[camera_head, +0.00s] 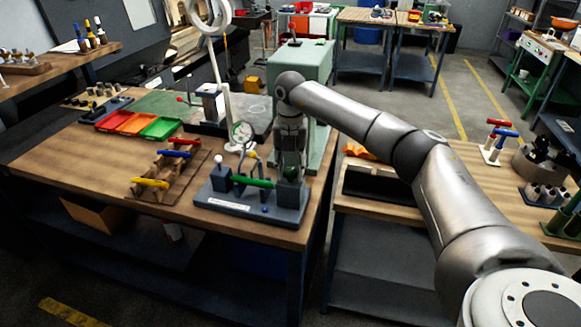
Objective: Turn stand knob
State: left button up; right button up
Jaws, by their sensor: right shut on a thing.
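The stand (250,206) is a dark grey-blue base near the front right corner of the left wooden bench. My right gripper (291,160) points straight down at the stand's right post. It is shut at the top of that post, where the stand knob is hidden by the fingers. My left gripper is not in view.
Left of the stand, a wooden rack (167,196) holds yellow, red and blue-handled tools. Behind it are red, orange and green trays (124,123). A pale green cabinet (312,62) stands close behind my right wrist. Another wooden bench (372,206) is at the right.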

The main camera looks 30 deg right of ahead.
aim_at(290, 171)
dwell(0.4)
jog(key=o, duration=1)
jog(key=shift+o, duration=0.2)
notch_tip(290, 171, up, 12)
dwell(0.4)
